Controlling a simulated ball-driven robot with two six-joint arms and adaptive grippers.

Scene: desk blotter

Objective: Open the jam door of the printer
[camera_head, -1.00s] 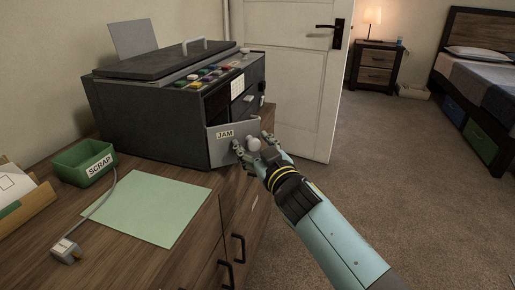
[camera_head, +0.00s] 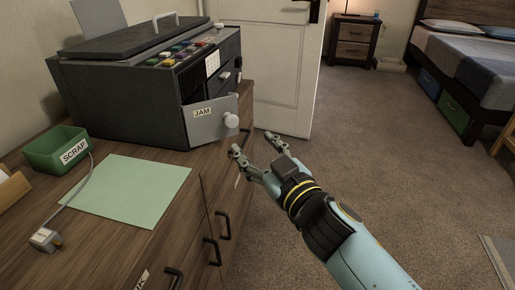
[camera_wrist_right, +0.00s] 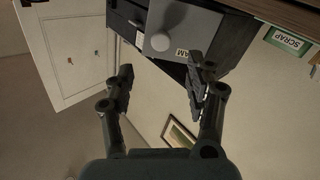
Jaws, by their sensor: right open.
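The dark printer (camera_head: 130,105) stands at the back left of the desk. Its grey jam door (camera_head: 205,124), labelled JAM, is swung partway out from the front, with a dark gap behind it. The round pale knob (camera_head: 231,120) is on the door's free side. My right gripper (camera_head: 254,142) is open and empty, in front of the door and below right of the knob, apart from it. In the right wrist view the knob (camera_wrist_right: 161,42) and door (camera_wrist_right: 188,28) show beyond the open fingers (camera_wrist_right: 160,84). My left gripper is not in view.
A green scrap bin (camera_head: 56,151), a green sheet (camera_head: 125,190) and a cable with a plug (camera_head: 45,238) lie on the desk (camera_head: 150,245). A white room door (camera_head: 290,75) stands behind. Open carpet lies to the right.

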